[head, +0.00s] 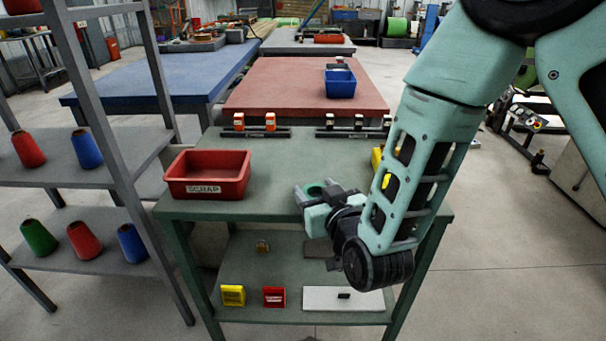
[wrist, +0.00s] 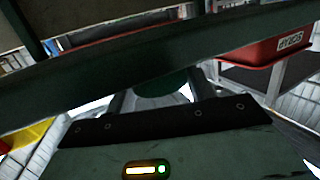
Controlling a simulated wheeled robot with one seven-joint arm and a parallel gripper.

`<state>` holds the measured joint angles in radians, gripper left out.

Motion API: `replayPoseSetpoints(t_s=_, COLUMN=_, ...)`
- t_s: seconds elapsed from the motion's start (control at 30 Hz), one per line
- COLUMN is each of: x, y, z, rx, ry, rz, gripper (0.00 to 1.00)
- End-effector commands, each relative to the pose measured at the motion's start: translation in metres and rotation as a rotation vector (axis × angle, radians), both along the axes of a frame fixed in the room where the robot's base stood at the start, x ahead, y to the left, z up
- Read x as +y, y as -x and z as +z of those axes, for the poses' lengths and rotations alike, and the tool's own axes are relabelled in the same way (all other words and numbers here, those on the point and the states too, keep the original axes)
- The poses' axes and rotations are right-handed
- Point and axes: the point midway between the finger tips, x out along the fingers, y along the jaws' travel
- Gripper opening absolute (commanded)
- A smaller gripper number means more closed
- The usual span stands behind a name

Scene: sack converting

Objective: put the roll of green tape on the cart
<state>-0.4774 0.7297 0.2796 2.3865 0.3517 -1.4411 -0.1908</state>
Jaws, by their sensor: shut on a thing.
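My gripper (head: 315,189) is shut on a small green thing (head: 314,190), which looks like the roll of green tape. It is held over the front right part of a green two-level stand (head: 270,205) in the head view. In the wrist view the green thing (wrist: 160,92) shows between the dark fingers, partly hidden by the gripper body. No separate cart is clear to me; I cannot tell whether the green stand is the cart.
A red scrap bin (head: 208,175) stands on the top's left. The lower shelf holds a yellow box (head: 233,295), a red box (head: 274,297) and a white board (head: 330,299). A grey rack (head: 100,175) with several cones stands left. The floor at right (head: 500,285) is clear.

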Motion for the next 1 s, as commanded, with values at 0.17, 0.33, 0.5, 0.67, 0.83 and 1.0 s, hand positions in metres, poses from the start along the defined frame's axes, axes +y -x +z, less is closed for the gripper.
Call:
replayPoseSetpoints(t_s=0.17, x=0.009, y=-0.027, z=0.001, rx=-0.001, ry=0.000, rz=-0.002, gripper=0.31)
replayPoseSetpoints(t_s=0.33, x=0.014, y=-0.039, z=0.001, rx=-0.001, ry=0.000, rz=-0.001, gripper=0.31)
replayPoseSetpoints(t_s=0.5, x=0.023, y=-0.063, z=0.001, rx=-0.001, ry=0.000, rz=-0.002, gripper=0.31)
replayPoseSetpoints(t_s=0.67, x=0.026, y=-0.072, z=-0.001, rx=0.001, ry=0.000, rz=-0.001, gripper=0.31)
replayPoseSetpoints(t_s=0.83, x=0.026, y=-0.071, z=-0.002, rx=0.000, ry=0.000, rz=-0.001, gripper=0.31)
replayPoseSetpoints(t_s=1.0, x=0.026, y=-0.071, z=-0.004, rx=0.000, ry=0.000, rz=-0.001, gripper=0.59)
